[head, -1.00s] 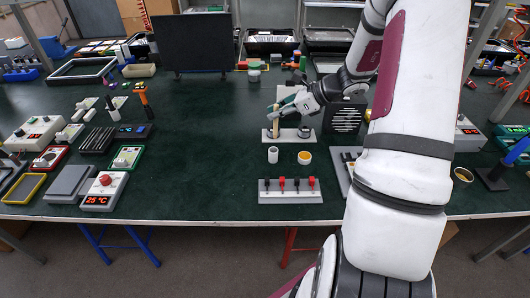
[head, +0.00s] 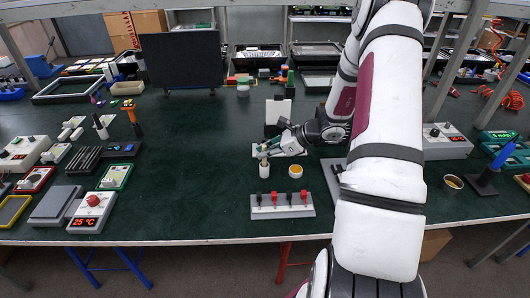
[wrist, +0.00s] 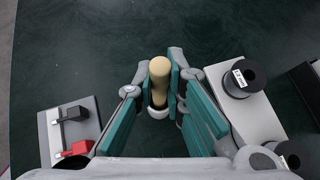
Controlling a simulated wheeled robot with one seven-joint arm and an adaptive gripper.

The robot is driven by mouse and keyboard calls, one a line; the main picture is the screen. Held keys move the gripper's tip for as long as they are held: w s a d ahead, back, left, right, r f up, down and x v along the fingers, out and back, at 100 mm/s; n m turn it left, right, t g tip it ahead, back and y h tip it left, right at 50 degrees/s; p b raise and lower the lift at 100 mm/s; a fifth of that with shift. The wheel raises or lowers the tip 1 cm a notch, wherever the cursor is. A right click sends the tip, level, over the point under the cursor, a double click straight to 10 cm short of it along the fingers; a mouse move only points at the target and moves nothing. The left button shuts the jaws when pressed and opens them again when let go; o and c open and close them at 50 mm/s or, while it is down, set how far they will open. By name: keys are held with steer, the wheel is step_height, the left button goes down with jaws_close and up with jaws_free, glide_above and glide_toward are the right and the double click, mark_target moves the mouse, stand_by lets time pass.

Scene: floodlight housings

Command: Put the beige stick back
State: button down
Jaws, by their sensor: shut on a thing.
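The beige stick (wrist: 159,70) stands upright between the teal-padded fingers of my gripper (wrist: 160,88) in the wrist view. My gripper is shut on it. In the head view, the beige stick (head: 264,161) is directly over the small white cylindrical holder (head: 264,171). The white rim of the holder (wrist: 158,113) shows around the stick's lower part in the wrist view. The stick's lower end is hidden, so I cannot tell how deep it sits. My gripper (head: 264,152) reaches in from the right in the head view.
A white cup with orange-yellow contents (head: 295,171) stands just right of the holder. A grey block with red and black switches (head: 282,205) lies in front. A grey base with black spools (wrist: 240,100) is close by.

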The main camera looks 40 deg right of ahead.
steer(key=shift+f, duration=0.2)
steer(key=c, duration=1.7)
jaws_free()
steer(key=shift+o, duration=0.2)
steer(key=shift+r, duration=0.15)
